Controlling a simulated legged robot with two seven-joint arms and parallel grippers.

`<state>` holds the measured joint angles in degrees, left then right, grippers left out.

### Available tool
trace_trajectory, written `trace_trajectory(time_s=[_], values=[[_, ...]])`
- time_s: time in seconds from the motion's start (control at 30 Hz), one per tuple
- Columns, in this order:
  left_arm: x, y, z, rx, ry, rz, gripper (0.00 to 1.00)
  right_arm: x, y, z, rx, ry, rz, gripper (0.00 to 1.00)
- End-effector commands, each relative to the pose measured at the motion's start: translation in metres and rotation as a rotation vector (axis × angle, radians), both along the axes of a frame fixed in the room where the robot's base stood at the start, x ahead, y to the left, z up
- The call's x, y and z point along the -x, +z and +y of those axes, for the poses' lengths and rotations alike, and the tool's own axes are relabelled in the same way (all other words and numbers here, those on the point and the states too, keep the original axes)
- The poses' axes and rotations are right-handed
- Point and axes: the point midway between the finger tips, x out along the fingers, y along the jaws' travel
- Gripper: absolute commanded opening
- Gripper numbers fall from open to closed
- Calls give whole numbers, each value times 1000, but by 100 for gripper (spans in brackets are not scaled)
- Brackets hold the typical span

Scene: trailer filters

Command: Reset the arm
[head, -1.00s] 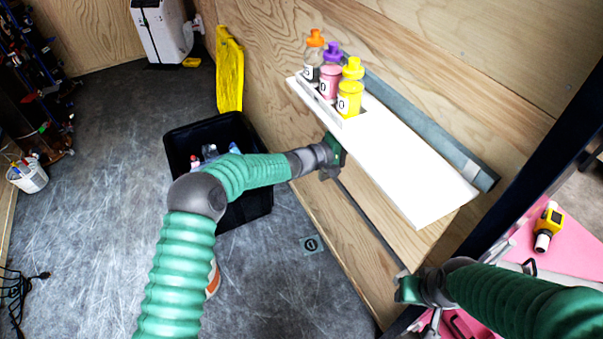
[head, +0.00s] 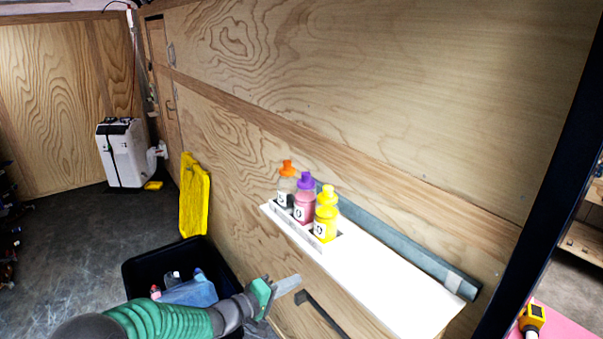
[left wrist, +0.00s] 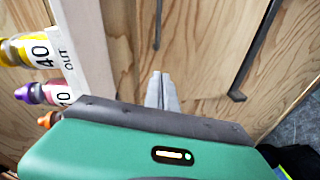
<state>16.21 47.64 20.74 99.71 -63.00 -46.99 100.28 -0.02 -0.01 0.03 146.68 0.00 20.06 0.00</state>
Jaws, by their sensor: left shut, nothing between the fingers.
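My left arm comes in from the bottom left in the head view. Its gripper (head: 287,287) is in front of the plywood wall, below and left of the white shelf (head: 375,274). In the left wrist view its two grey fingers (left wrist: 161,92) are together with nothing between them, pointing toward the plywood. The shelf's edge (left wrist: 88,50) is to the left of the fingers there, apart from them. My right gripper is out of the head view.
Three bottles with an orange cap (head: 287,184), a purple cap (head: 304,198) and a yellow cap (head: 326,214) stand in the shelf's rack. A black bin (head: 138,268) holding bottles is on the floor below. A dark handle (head: 322,313) is on the wall near my left gripper.

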Motion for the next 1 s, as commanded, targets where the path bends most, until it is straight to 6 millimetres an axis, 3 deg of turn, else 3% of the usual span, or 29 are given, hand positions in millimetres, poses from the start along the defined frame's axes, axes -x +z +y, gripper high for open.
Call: trace_trajectory(time_s=[0.07, 0.13, 0.2, 0.3, 0.4, 0.5, 0.63, 1.0], values=[[15, -11, 25, -296, 85, -18, 0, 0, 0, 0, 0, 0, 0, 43], [46, -27, 65, -608, 134, 10, 0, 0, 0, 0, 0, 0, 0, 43], [94, -41, 106, -878, 123, 88, 0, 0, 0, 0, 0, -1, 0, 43], [174, -56, 148, -1127, 21, 230, 0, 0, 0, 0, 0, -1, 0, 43], [248, -68, 167, -1236, -126, 355, 0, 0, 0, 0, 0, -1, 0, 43], [300, -74, 170, -1262, -252, 426, 0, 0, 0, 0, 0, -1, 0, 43], [328, -78, 169, -1258, -327, 456, 0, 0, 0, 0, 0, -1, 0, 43], [329, -78, 169, -1258, -331, 458, 0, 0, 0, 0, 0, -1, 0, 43]])
